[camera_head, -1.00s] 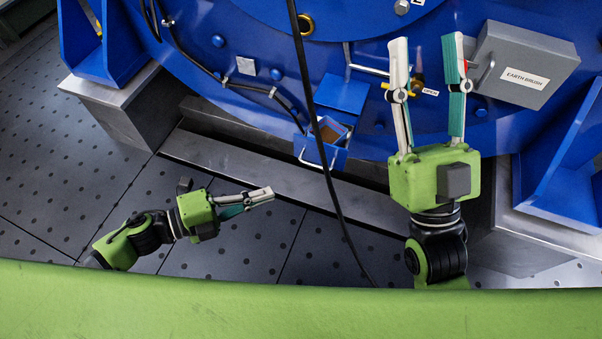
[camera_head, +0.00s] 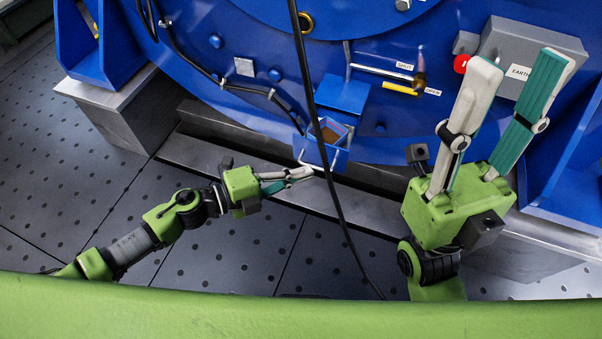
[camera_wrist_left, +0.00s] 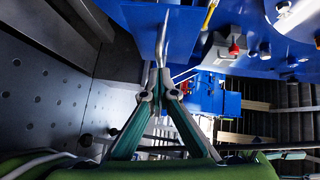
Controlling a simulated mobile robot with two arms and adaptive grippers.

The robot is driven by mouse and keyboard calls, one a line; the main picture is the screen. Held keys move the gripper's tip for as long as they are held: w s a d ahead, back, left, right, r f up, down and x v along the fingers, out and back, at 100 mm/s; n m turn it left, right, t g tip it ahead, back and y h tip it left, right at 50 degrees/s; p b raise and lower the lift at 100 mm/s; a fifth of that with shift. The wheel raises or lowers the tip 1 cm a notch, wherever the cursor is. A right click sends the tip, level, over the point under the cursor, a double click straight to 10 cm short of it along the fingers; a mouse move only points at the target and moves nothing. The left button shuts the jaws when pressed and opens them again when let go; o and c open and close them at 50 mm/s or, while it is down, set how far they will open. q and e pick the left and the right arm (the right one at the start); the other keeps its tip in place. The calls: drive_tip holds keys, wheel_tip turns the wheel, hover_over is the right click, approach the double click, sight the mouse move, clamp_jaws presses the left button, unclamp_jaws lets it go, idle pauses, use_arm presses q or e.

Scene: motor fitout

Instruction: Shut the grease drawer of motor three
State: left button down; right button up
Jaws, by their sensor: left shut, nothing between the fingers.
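The blue grease drawer (camera_head: 341,158) sticks out, open, below its blue housing (camera_head: 343,93) on the motor; something brownish shows inside. A pale bar handle (camera_head: 308,164) is on its front. My left gripper (camera_head: 310,173) is shut and empty, its tips close to the handle's left part; I cannot tell if they touch. In the left wrist view the shut fingertips (camera_wrist_left: 158,78) are just below a metal bar (camera_wrist_left: 163,42) beside a blue plate (camera_wrist_left: 142,28). My right gripper (camera_head: 522,62) is open and empty, in front of the earth brush box.
The grey earth brush box (camera_head: 550,45) with a red knob (camera_head: 461,64) is at upper right. A lever with shut and open labels (camera_head: 403,77) is right of the drawer housing. A black cable (camera_head: 330,190) hangs across the view near the drawer. The perforated floor (camera_head: 230,250) is clear.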

sight(311, 136)
use_arm(q)
drive_tip(key=w+d, duration=0.1)
drive_tip(key=w, duration=0.2)
drive_tip(key=w+d, duration=0.1)
drive_tip(key=w, duration=0.3)
drive_tip(key=w+d, duration=0.1)
drive_tip(key=w, duration=0.3)
drive_tip(key=shift+d, duration=0.35)
drive_tip(key=shift+w, duration=0.3)
drive_tip(key=shift+a+r, duration=0.1)
drive_tip(key=shift+r, duration=0.05)
drive_tip(key=shift+w, duration=0.1)
